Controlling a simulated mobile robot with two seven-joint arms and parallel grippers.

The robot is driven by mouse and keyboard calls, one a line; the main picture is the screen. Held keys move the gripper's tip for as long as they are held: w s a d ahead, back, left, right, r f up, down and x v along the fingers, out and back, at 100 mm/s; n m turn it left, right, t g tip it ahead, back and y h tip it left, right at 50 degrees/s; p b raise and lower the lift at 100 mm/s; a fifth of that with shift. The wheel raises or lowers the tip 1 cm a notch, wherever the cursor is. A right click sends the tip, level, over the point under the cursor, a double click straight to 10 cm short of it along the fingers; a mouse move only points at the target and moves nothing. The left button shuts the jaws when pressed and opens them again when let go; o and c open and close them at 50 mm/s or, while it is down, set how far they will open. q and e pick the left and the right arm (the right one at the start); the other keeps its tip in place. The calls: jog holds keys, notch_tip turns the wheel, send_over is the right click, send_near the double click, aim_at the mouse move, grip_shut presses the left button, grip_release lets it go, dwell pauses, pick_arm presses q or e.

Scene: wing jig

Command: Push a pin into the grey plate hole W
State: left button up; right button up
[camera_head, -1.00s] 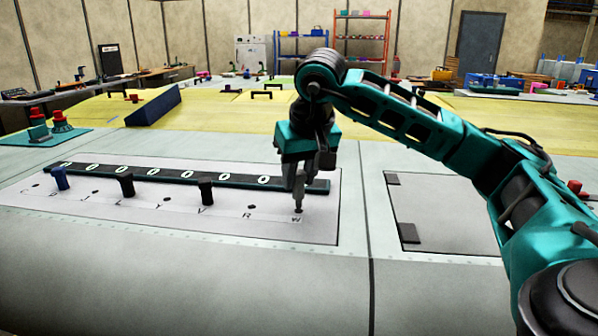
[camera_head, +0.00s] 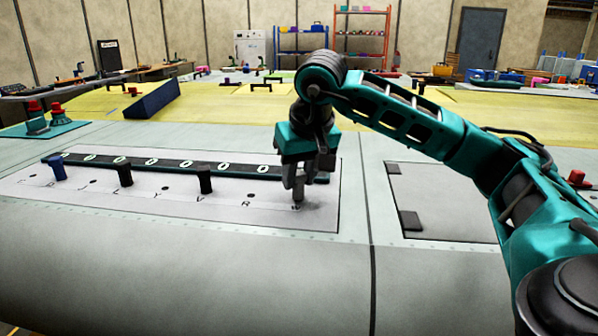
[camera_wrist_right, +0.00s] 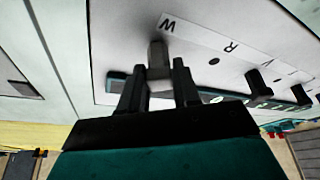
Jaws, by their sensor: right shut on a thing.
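My right gripper (camera_head: 297,190) points down at the right end of the light grey plate (camera_head: 255,220), shut on a grey pin (camera_head: 297,204). In the right wrist view the pin (camera_wrist_right: 157,55) stands between the two dark fingers (camera_wrist_right: 157,85), close to the letter W on the plate's label strip (camera_wrist_right: 195,37). Only a short length of pin shows below the fingers in the head view. Its lower end meets the plate at the W spot. The hole itself is hidden, so its depth in it cannot be told. My left gripper is not in view.
A hole near R (camera_head: 251,195) is empty. The surface in front is clear.

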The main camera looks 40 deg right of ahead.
jog(key=shift+f, duration=0.1)
jog(key=o, duration=1.1)
jog(key=shift+p+v, duration=1.35)
jog(key=shift+v, duration=5.1)
notch_tip(320, 180, up, 7)
jog(key=shift+p, duration=1.05)
